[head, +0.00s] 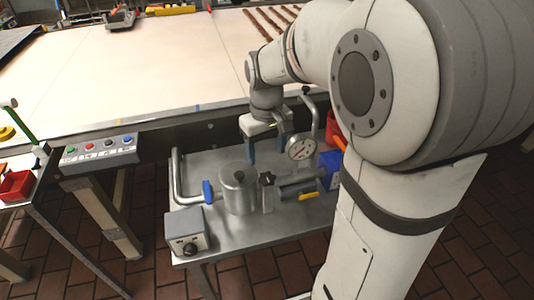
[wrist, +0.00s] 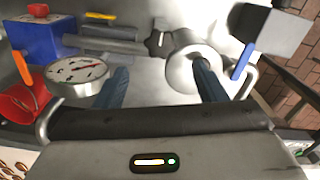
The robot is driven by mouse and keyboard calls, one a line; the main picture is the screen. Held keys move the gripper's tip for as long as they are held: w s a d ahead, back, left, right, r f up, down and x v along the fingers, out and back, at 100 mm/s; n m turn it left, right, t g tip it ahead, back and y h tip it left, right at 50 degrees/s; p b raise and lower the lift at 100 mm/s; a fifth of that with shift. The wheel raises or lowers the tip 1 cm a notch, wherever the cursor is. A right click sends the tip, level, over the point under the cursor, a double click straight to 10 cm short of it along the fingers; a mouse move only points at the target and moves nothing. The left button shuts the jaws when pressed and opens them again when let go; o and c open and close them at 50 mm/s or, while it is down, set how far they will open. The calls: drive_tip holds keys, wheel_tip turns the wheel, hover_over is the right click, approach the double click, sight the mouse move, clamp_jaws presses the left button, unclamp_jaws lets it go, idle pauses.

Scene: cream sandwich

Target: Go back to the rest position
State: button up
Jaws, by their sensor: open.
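My gripper (head: 266,150) hangs fingers-down over the back part of the metal machine table (head: 222,158), behind the steel cylinder (head: 239,190). Its two blue fingers are apart with nothing between them. In the wrist view my gripper (wrist: 164,92) is also open and empty. The steel cylinder (wrist: 192,62) shows beyond the fingertips there, close to the right finger. My arm reaches from the right side of the head view and bends down to the gripper.
A round gauge (head: 301,147) stands just right of my gripper. A blue box (head: 329,168) and a red funnel-like part (wrist: 22,104) are nearby. A grey knob box (head: 187,231) sits at the front left. The long pale table (head: 150,75) behind is mostly clear.

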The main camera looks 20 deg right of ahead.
idle(0.4)
drive_tip(key=s+r+m+t, duration=0.1)
drive_tip(key=s+m+t, duration=0.1)
drive_tip(key=s, duration=1.2)
drive_tip(key=shift+s+m+t, duration=0.2)
drive_tip(key=shift+m+t, duration=0.2)
drive_tip(key=shift+d, duration=0.1)
